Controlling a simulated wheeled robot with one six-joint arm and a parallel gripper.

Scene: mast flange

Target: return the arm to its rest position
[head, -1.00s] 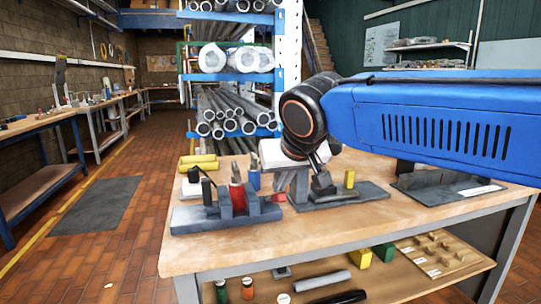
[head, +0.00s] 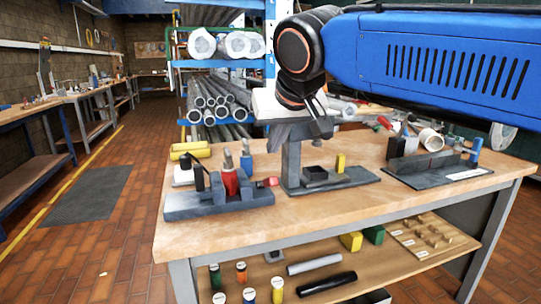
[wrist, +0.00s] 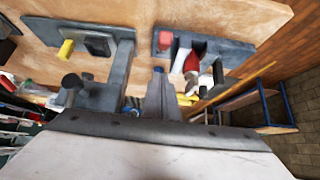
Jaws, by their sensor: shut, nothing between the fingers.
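My gripper (head: 287,132) is above the workbench near the grey upright post (head: 291,170), with its pale body and dark wrist over it. Its narrow fingers (wrist: 159,85) show together and empty at the middle of the wrist view. The post rises from the left end of a dark base plate (head: 350,182), which also carries a yellow block (head: 340,163) and a black square block (head: 314,173). My gripper overlaps the post's top in the head view, so I cannot tell the exact gap between them.
A grey fixture (head: 220,205) holding a red part and dark parts is at the bench's left front. Another dark tray (head: 437,170) and several tools are at the right. A lower shelf (head: 330,270) holds loose parts. The floor (head: 120,245) left of the bench is clear.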

